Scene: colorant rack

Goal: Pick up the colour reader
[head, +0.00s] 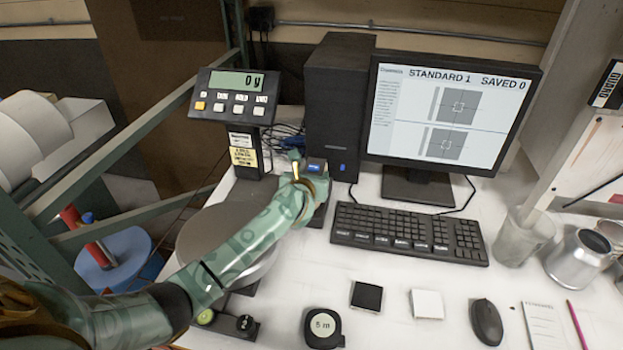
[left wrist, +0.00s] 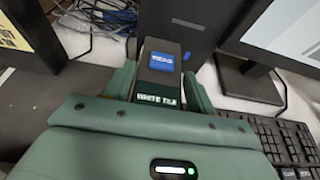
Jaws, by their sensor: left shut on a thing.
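The colour reader (left wrist: 163,72) is a dark, narrow device with a blue button on top and a white-tile label below it. It also shows in the head view (head: 316,165), in front of the black computer tower. My left gripper (head: 312,187) is shut on it, with a green finger on each side in the left wrist view (left wrist: 161,84). The reader's lower part is hidden by the gripper, and I cannot tell whether it touches the table. My right gripper is not in view.
The computer tower (head: 337,105) and monitor (head: 447,115) stand behind, the keyboard (head: 410,233) to the right. My left arm passes over the round scale plate (head: 205,235), below its display (head: 235,97). A black tile (head: 367,296), a white tile (head: 427,304) and a tape measure (head: 322,327) lie in front.

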